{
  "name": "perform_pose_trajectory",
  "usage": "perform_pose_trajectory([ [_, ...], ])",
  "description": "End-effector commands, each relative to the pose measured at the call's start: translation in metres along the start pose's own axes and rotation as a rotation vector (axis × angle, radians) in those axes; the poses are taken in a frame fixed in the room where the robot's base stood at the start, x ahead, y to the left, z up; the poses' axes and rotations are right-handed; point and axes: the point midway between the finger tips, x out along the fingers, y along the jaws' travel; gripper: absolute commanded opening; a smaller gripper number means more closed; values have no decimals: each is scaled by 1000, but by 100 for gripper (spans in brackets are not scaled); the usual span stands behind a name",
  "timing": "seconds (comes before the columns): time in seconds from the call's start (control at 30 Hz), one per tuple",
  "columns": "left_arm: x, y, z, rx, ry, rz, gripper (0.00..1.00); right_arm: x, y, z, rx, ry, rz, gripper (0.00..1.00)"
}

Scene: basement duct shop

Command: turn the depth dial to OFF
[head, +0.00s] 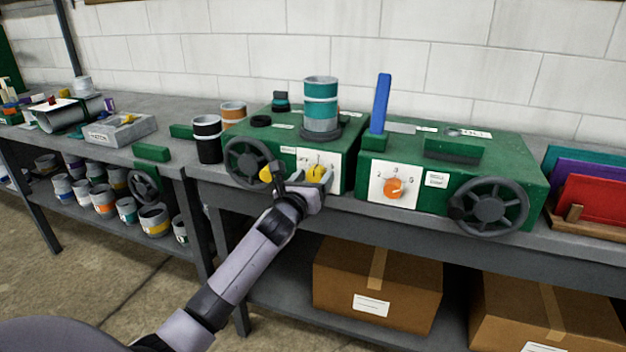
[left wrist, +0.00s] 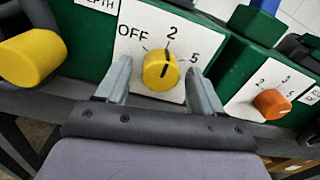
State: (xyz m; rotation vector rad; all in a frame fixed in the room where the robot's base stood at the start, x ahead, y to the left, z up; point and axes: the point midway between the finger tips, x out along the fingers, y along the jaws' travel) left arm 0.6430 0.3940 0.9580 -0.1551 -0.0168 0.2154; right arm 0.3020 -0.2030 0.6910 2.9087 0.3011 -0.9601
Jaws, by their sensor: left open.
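The yellow depth dial (left wrist: 161,70) sits on a white plate marked OFF, 2 and 5 on the left green machine; part of a DEPTH label shows at the plate's upper left. Its black mark points up, close to the 2, with OFF to the left. In the head view the dial (head: 318,173) is partly covered by my gripper. My left gripper (left wrist: 159,72) is open, with one finger on each side of the dial; gaps show between the fingers and the dial. It also shows in the head view (head: 303,178). My right gripper is not in view.
A handwheel (head: 250,162) with a yellow knob (left wrist: 32,60) is close left of my gripper. The right green machine has an orange dial (head: 394,188) and another handwheel (head: 490,206). A teal-banded can (head: 320,101) stands on the left machine. Cardboard boxes (head: 377,284) sit below.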

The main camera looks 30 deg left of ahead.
Motion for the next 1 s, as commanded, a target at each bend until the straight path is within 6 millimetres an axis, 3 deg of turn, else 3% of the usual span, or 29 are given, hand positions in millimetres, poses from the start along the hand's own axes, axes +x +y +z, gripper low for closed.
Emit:
perform_pose_trajectory([
  [0.27, 1, 0, 0, 0, 0, 0, 67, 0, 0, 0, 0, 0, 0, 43],
  [0.43, 1, 0, 0, 0, 0, 0, 15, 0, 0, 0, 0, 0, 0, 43],
  [0.47, 1, 0, 0, 0, 0, 0, 11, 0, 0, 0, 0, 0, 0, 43],
  [0.77, 1, 0, 0, -26, 0, 0, 11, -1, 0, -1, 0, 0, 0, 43],
  [1.0, 1, 0, 0, -145, -2, -1, 11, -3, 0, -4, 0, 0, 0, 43],
])
